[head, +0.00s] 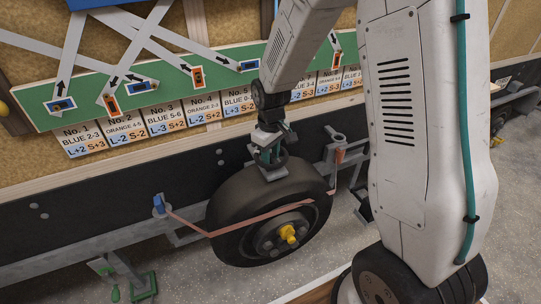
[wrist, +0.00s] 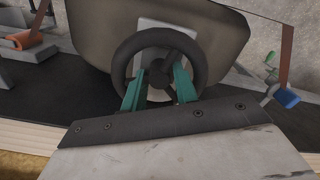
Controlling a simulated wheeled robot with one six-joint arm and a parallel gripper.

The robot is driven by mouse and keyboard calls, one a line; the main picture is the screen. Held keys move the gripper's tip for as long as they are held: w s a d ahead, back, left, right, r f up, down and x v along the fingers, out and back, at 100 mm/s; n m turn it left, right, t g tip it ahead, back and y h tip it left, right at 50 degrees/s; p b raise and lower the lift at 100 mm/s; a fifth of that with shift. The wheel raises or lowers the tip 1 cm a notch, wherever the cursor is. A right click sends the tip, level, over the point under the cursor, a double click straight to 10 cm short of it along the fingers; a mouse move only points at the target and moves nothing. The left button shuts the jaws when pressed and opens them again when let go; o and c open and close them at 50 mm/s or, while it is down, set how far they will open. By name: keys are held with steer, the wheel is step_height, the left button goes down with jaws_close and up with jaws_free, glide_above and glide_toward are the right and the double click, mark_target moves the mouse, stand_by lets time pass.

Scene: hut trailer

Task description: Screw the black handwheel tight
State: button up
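The black handwheel (wrist: 160,38) shows in the wrist view as a dark ring with a hub in its middle, in front of a pale plate (wrist: 190,40). In the head view the handwheel (head: 286,160) is small and partly hidden by my gripper, above the spare tyre (head: 235,197). My gripper (wrist: 160,72) has two green fingers, spread apart, one on each side of the hub. Their tips overlap the ring's opening; whether they touch the wheel I cannot tell. In the head view my gripper (head: 268,154) points down over the handwheel.
A reddish strap (head: 240,229) crosses the tyre, running from a blue-ended post (head: 159,206) to a bracket (head: 337,150) at right. A yellow hub piece (head: 288,234) sticks out of the wheel. The trailer wall with a green board (head: 100,99) rises close behind.

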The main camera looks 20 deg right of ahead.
steer(key=shift+f, duration=0.2)
jaws_close()
